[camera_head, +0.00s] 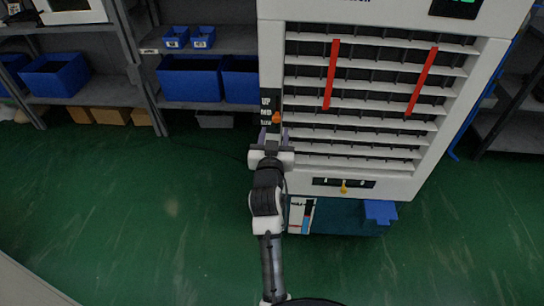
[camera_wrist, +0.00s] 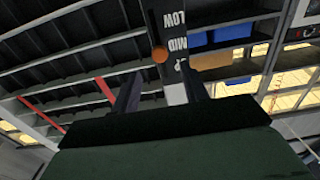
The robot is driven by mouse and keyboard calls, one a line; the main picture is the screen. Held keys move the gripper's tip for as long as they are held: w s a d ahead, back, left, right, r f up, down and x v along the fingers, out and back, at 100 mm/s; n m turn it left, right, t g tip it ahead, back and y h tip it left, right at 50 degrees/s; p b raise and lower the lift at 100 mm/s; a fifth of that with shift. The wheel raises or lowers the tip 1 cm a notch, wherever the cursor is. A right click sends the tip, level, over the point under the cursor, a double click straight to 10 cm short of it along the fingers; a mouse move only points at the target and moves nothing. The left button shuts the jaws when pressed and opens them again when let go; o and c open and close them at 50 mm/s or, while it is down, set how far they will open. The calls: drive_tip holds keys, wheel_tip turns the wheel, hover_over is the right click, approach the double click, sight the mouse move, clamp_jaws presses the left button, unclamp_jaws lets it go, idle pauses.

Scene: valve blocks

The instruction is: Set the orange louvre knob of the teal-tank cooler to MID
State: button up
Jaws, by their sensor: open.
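The cooler (camera_head: 408,190) is a tall white cabinet with a louvred front and a teal tank (camera_head: 340,219) at its base. Its orange louvre knob (camera_head: 276,118) stands on a dark strip marked UP, MID and LOW (camera_head: 266,110) along the left of the louvres. In the wrist view the knob (camera_wrist: 160,55) shows beside the strip, between MID and UP; in the head view it appears nearer MID and LOW, so its exact setting is unclear. My gripper (camera_head: 273,137) is open and empty, just below the knob in the head view. Its fingers (camera_wrist: 160,90) do not touch the knob.
Two red strips (camera_head: 331,75) (camera_head: 421,82) hang across the louvres. A small yellow knob (camera_head: 344,187) sits on a dark panel below them. Shelves with blue bins (camera_head: 190,79) stand left of the cooler. The green floor (camera_head: 130,200) at left is clear.

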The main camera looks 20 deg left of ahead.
drive_tip(key=b+v, duration=0.1)
drive_tip(key=v, duration=0.7)
drive_tip(key=shift+s+b, duration=0.25)
drive_tip(key=shift+b, duration=0.15)
drive_tip(key=shift+d, duration=0.1)
